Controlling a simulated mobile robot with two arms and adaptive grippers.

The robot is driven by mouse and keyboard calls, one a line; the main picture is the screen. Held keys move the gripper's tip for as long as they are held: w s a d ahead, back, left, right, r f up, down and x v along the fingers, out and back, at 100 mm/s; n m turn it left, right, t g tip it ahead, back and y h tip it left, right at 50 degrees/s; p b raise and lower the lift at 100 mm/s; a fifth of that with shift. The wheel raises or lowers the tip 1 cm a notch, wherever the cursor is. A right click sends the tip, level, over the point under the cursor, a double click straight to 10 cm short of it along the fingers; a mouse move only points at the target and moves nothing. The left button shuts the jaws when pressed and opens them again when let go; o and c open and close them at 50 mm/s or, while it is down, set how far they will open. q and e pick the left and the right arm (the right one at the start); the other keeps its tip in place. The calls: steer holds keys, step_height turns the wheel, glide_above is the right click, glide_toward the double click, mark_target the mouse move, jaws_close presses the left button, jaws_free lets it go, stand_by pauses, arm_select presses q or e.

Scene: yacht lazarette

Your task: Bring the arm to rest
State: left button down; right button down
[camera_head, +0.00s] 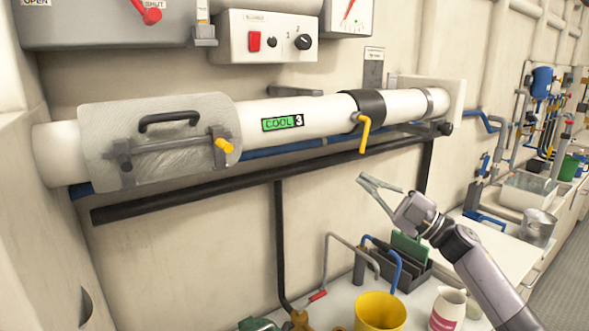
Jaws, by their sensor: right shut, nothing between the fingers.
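My right gripper (363,178) is in the camera_head view, right of centre, at the end of my arm that comes in from the lower right. Its thin grey fingers meet at the tips, with nothing between them. It hangs in free air in front of the wall, below the yellow lever (364,134) on the white pipe (330,116) and above the bench. It looks apart from everything around it. My left gripper is not in view.
A clear bin (527,190) and a metal pot (538,227) stand to the right. A black rail (230,189) runs under the pipe.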

step_height(320, 180, down, 16)
steer(key=s+m+t+h, duration=0.2)
steer(key=m+t+h, duration=0.7)
steer(key=m+h, duration=0.5)
steer(key=s+d+f+m+g+h, duration=0.1)
steer(key=s+f+m+g+h, duration=0.15)
steer(key=s+f+m, duration=0.35)
steer(key=s+d+f+m+g+h, duration=0.1)
steer(key=s+f+g+h, duration=0.2)
steer(key=f, duration=0.6)
steer(key=s+d+f+m+g, duration=0.1)
steer(key=s+f+g, duration=0.3)
steer(key=s, duration=0.7)
steer(key=s+f+g, duration=0.3)
steer(key=s+f, duration=0.1)
steer(key=s, duration=0.6)
steer(key=s+d+f+m+g, duration=0.1)
steer(key=s+f+g, duration=0.3)
steer(key=s, duration=0.7)
step_height(320, 180, down, 26)
steer(key=s+f+g, duration=0.1)
steer(key=s+g, duration=0.1)
steer(key=s+d+f, duration=0.2)
steer(key=s+f, duration=1.3)
steer(key=s, duration=0.1)
steer(key=shift+s+d+g+h, duration=0.25)
steer(key=shift+s+g+h, duration=0.1)
steer(key=shift+s, duration=0.05)
steer(key=shift+w, duration=0.15)
